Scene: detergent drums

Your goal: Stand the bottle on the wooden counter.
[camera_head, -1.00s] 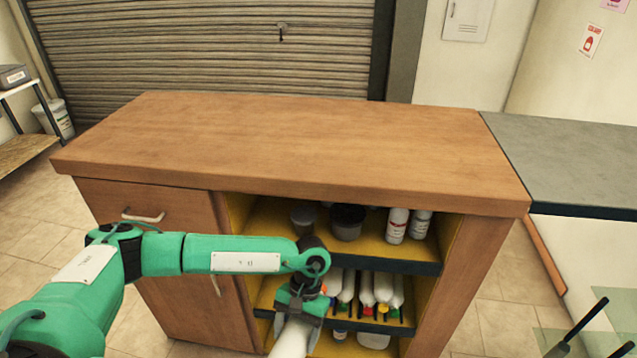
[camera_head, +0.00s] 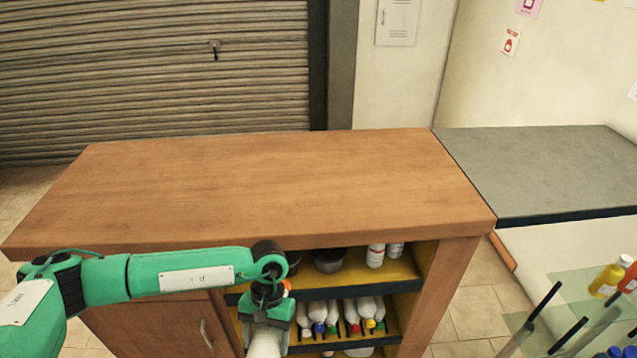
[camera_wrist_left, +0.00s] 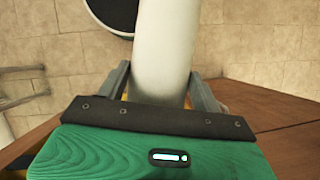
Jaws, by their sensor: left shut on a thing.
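The wooden counter (camera_head: 270,185) spans the middle of the head view, and its top is bare. My left gripper (camera_head: 266,328) is in front of the counter's open shelves, below the level of the top. It is shut on a white bottle (camera_head: 265,345), which runs off the lower edge of the head view. In the left wrist view the white bottle (camera_wrist_left: 163,50) sits between the two fingers of the left gripper (camera_wrist_left: 160,85) and reaches past the upper edge. Its ends are out of sight. My right gripper is not in view.
The open shelves (camera_head: 340,287) hold several white bottles with coloured caps and dark tubs. A grey counter (camera_head: 550,165) adjoins at the right. At the lower right, a glass-like surface holds a yellow bottle (camera_head: 606,280) and other bottles. A roller shutter (camera_head: 150,80) stands behind.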

